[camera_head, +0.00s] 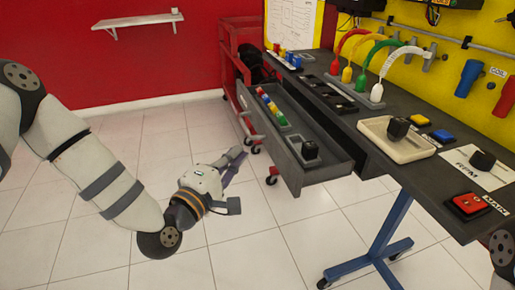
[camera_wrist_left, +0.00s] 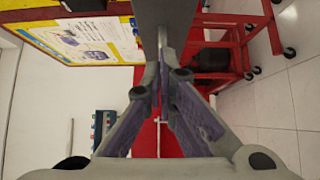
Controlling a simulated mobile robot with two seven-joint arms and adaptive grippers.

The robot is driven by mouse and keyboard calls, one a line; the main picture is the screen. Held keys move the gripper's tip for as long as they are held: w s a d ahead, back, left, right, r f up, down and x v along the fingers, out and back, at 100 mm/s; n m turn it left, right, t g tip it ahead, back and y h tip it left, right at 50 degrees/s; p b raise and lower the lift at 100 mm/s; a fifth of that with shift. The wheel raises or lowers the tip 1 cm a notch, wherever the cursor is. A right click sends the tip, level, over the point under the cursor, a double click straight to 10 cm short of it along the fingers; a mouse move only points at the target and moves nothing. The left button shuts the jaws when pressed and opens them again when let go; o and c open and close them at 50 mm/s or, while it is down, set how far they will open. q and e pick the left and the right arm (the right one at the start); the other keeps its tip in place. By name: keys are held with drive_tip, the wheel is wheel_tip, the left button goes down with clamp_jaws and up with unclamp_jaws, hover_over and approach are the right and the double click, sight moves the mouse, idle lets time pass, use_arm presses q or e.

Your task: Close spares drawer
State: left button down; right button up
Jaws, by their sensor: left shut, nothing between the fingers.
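The spares drawer (camera_head: 318,174) is pulled out from under the dark workbench (camera_head: 440,185). It holds a row of small coloured blocks (camera_head: 270,106) and a dark block (camera_head: 309,149) near its right end. My right gripper is out of view.
A red cart (camera_head: 228,60) stands behind the drawer, and it shows in the left wrist view (camera_wrist_left: 210,45). A blue bench leg (camera_head: 386,235) stands at the right. On the bench are a cream tray (camera_head: 396,139) and a red switch (camera_head: 468,205). The tiled floor (camera_head: 130,150) is clear at left.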

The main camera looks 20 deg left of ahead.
use_arm(q)
drive_tip(key=w+d, duration=0.2)
drive_tip(key=w, duration=0.1)
drive_tip(key=shift+w+d, duration=0.15)
drive_tip(key=shift+d, duration=0.2)
drive_tip(key=shift+w+d, duration=0.3)
drive_tip(key=shift+d, duration=0.15)
drive_tip(key=shift+w+d, duration=0.1)
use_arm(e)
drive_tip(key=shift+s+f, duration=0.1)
